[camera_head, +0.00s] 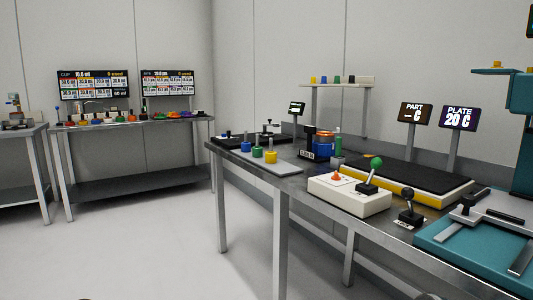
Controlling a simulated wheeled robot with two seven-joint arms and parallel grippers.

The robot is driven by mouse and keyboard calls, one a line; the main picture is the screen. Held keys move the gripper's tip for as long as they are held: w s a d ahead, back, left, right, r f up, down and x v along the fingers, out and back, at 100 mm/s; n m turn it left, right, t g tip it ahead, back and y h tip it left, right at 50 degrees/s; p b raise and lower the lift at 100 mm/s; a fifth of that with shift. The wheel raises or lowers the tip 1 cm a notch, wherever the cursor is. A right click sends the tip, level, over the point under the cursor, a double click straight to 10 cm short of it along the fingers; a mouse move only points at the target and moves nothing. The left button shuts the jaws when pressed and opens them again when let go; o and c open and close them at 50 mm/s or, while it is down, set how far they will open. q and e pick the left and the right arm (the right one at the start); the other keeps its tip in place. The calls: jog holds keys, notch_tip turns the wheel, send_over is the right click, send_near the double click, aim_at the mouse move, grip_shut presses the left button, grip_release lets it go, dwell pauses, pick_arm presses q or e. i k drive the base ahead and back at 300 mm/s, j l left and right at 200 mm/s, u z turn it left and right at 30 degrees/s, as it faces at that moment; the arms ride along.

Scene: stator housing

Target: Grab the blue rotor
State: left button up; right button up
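A small blue piece (246,146), which looks like the blue rotor, stands upright with a thin shaft on a flat grey tray (285,168) at the left end of the near workbench. A green piece (257,151) and a yellow piece (271,157) of the same form stand in a row to its right. Another blue item, a blue and orange cylinder (325,144), stands farther right on the bench. Neither of my grippers can be made out; only small dark bits show at the bottom edge.
The workbench (283,195) also carries a white control box (349,194) with a green-knobbed lever, a black and yellow plate (408,181), and a teal machine (490,235) at right. Another bench (135,127) stands at the back left. The floor (140,245) at left is clear.

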aim_at(245, 145)
jog(key=i+j+z, duration=0.1)
jog(key=z, duration=0.35)
jog(key=i+j+z, duration=0.1)
jog(key=j+z, duration=0.15)
jog(key=z, duration=0.15)
jog(key=i+j+z, duration=0.1)
jog(key=z, duration=0.35)
jog(key=j, duration=0.1)
